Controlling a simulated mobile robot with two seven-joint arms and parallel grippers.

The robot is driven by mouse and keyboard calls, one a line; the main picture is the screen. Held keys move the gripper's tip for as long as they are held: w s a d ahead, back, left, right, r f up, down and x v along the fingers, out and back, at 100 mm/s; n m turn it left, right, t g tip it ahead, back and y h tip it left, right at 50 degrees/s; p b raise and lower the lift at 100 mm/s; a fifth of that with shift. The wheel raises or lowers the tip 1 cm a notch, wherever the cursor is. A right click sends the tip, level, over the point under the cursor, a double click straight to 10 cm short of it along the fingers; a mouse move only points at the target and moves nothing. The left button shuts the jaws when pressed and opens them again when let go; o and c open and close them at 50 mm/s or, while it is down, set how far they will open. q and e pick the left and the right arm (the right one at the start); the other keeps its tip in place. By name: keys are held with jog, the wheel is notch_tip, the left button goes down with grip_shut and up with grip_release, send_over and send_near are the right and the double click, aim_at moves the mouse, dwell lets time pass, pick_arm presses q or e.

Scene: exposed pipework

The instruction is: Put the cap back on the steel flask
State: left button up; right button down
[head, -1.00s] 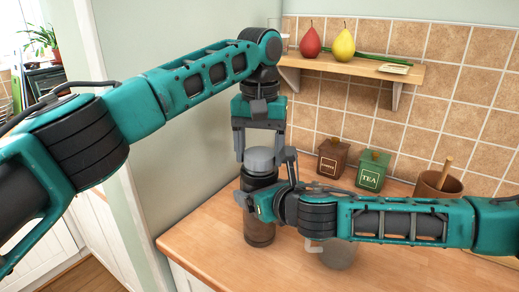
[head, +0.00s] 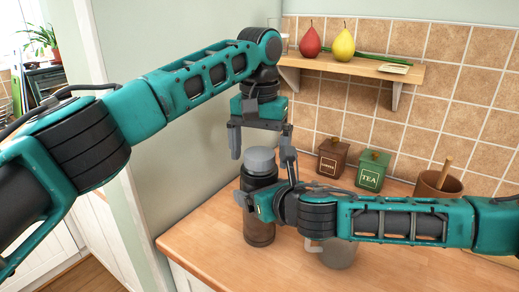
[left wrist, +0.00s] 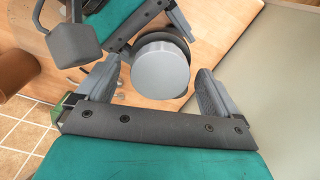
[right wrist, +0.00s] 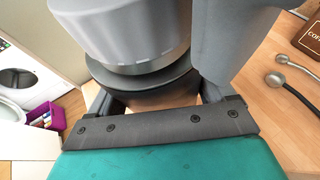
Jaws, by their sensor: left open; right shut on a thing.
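The steel flask (head: 259,232) stands upright near the counter's left end, its dark body partly hidden by my right gripper. The grey cap (head: 260,160) sits on top of it and looks level; it also shows from above in the left wrist view (left wrist: 161,72). In the right wrist view the cap (right wrist: 125,30) is over the flask's neck, with a thin metal rim below it. My left gripper (head: 261,150) is open, pointing down, with a finger on each side of the cap and gaps between. My right gripper (head: 262,190) is shut around the flask's body.
A grey mug (head: 338,256) stands partly hidden under my right forearm. Behind are a brown canister (head: 332,158), a green tea canister (head: 372,172) and a brown pot (head: 437,186). A shelf (head: 350,71) with pears is above. The wall is close on the left.

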pick_arm(q)
jog(key=shift+r, duration=2.3)
jog(key=shift+c, duration=0.4)
